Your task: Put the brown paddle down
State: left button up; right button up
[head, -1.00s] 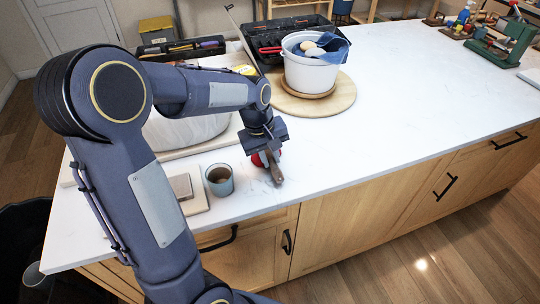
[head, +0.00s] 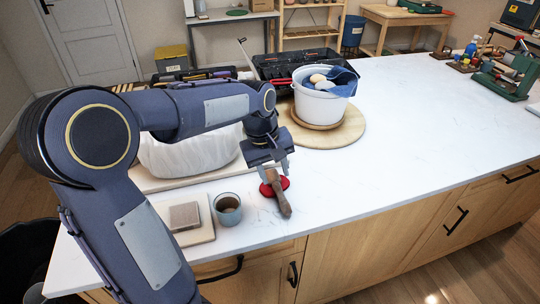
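The brown paddle (head: 281,197) is on the white countertop near its front edge, its lower end toward me. Its upper end lies just under my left gripper (head: 275,172). The gripper's two fingers are spread, one on each side of the paddle's upper end, and do not appear to press on it. A red round object (head: 267,188) lies partly under or behind the paddle; the overlap hides how they touch. My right gripper is out of view.
A grey cup (head: 228,209) stands just left of the paddle, beside a board with a block (head: 184,215). A white bucket (head: 318,104) with a blue cloth sits on a round wooden board (head: 350,133) behind.

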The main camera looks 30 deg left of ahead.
pick_arm(q)
jog(key=w+d+v, duration=0.1)
jog(key=v, duration=0.4)
jog(key=s+d+f+m+t+h, duration=0.1)
jog(key=s+d+f+m+t, duration=0.1)
jog(key=s, duration=0.7)
jog(key=s+d+f+m+t+h, duration=0.1)
jog(key=s+d+m, duration=0.4)
jog(key=s, duration=0.5)
jog(key=shift+s+f+m+t, duration=0.3)
jog(key=shift+f+m+t, duration=0.25)
jog(key=shift+f, duration=0.4)
